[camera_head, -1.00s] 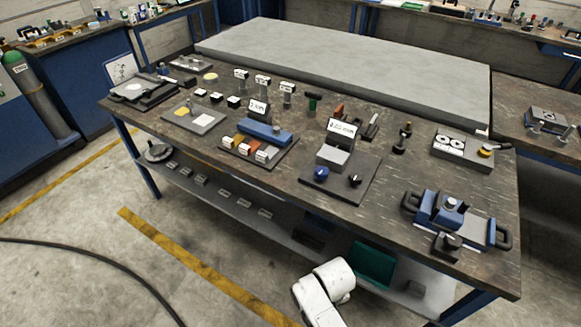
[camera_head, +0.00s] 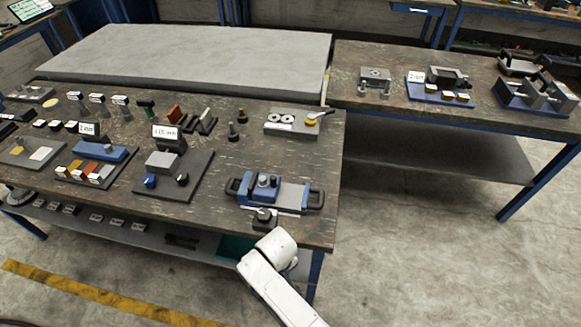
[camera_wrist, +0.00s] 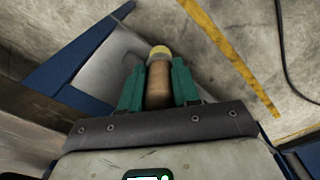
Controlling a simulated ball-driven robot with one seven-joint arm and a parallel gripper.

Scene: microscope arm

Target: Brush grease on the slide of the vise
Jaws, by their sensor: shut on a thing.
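In the wrist view, my gripper (camera_wrist: 158,66) has its two green fingers closed on a brown wooden handle with a pale yellow end (camera_wrist: 159,52), which looks like the brush. Its bristles cannot be made out. In the head view, a blue vise-like device (camera_head: 268,190) with black side handles sits at the front right corner of the near bench. Another vise-like device (camera_head: 540,95) with a blue base and grey jaws stands on the right bench. I cannot tell which is the vise meant. My gripper is out of the head view; only my white arm shows, below the near bench corner.
The right bench (camera_head: 390,115) also holds a labelled blue-based fixture (camera_head: 440,92). A large grey slab (camera_head: 190,60) lies behind. Floor at the right is open.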

